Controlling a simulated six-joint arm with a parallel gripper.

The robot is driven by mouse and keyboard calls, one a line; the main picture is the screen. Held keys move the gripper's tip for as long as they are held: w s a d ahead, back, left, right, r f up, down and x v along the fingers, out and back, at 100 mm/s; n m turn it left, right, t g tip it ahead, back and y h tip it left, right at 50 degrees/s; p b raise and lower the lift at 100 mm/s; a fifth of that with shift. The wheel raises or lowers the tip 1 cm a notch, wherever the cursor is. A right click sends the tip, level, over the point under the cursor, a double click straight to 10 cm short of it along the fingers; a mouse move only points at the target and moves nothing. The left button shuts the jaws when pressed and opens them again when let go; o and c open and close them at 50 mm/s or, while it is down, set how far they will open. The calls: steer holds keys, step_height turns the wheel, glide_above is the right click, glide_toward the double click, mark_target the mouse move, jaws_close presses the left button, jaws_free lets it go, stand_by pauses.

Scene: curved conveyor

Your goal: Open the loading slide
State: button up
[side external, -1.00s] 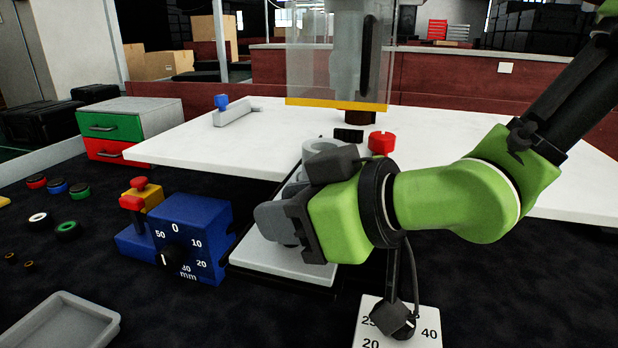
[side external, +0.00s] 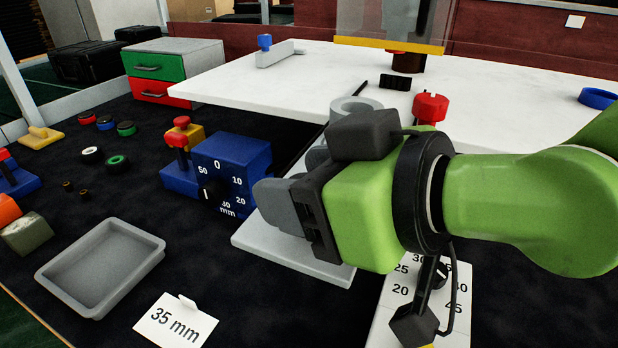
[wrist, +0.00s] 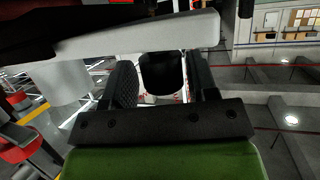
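My gripper (side external: 278,207) is low over a pale grey plate (side external: 290,260), beside a blue block with a millimetre dial (side external: 232,158). I cannot tell for sure which part is the loading slide. In the wrist view my gripper (wrist: 162,92) has its two dark fingers spread apart. A dark rounded piece (wrist: 162,72) shows between them; I cannot tell whether they touch it. A white slab (wrist: 140,40) crosses above the fingers. In the side view my wrist and hand hide the plate's right part and most of the grey round parts (side external: 352,106) behind it.
A red knob (side external: 430,107) stands behind my wrist near the white table (side external: 290,80). A red-topped lever unit (side external: 182,140) stands left of the dial block. A grey tray (side external: 100,265) and a 35 mm card (side external: 172,322) lie front left. A numbered scale plate (side external: 395,315) lies below my wrist.

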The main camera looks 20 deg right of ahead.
steer(key=shift+s+d, duration=0.1)
steer(key=shift+s, duration=0.05)
steer(key=v, duration=0.5)
steer(key=shift+r, duration=3.45)
steer(key=w+d+r+m+g+y, duration=0.1)
steer(key=w+d+r+m, duration=0.15)
steer(key=d, duration=0.65)
steer(key=s+d+f+m+g+h, duration=0.1)
steer(key=s+d+f+m+h, duration=0.1)
steer(key=s+d, duration=0.1)
steer(key=s+d+f+m+g+h, duration=0.1)
steer(key=s+d+f+m+h, duration=0.1)
steer(key=d, duration=0.4)
steer(key=s+d+f+m+g+h, duration=0.1)
steer(key=s+d+f+m, duration=0.1)
steer(key=s+d+m, duration=0.1)
steer(key=shift+s+d+m+g+h, duration=0.2)
steer(key=shift+s+d, duration=0.15)
steer(key=shift+d, duration=0.2)
steer(key=shift+s+d+m+g+h, duration=0.1)
steer(key=shift+s+d+h, duration=0.1)
steer(key=shift+s+d, duration=0.3)
